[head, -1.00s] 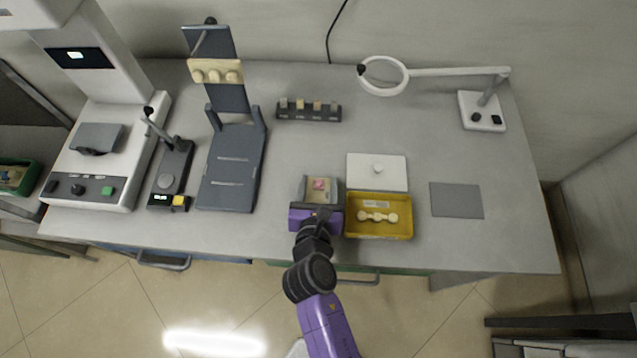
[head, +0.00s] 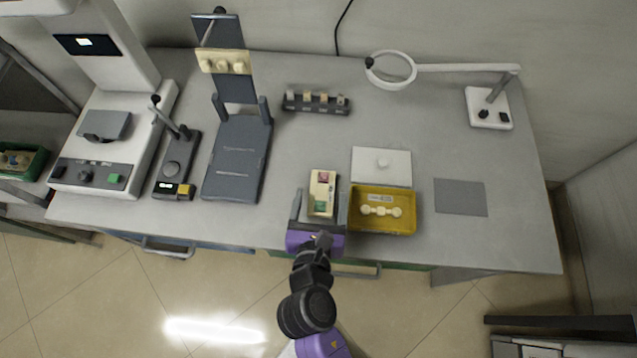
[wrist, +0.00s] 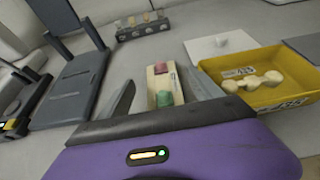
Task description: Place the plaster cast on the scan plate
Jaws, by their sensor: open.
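My gripper (head: 320,196) is open near the front edge of the bench, its two fingers on either side of a cream block (head: 323,180) with a red and a green piece on top. In the wrist view, the block (wrist: 152,84) sits between the fingers with gaps on both sides. A cream, knobbed plaster-like piece (head: 381,211) lies in the yellow tray (head: 398,229), right of my gripper; I cannot tell for sure which piece is the plaster cast. A flat grey plate (head: 460,197) lies bare at the right; I cannot confirm that it is the scan plate.
A white plate (head: 396,164) with a small knob lies behind the tray. A small dark rack (head: 316,103) holds several blanks. A tall dark stand (head: 237,160) bears a beige bumpy block (head: 224,61). A white machine (head: 112,160) stands left, a ring magnifier (head: 391,70) back right.

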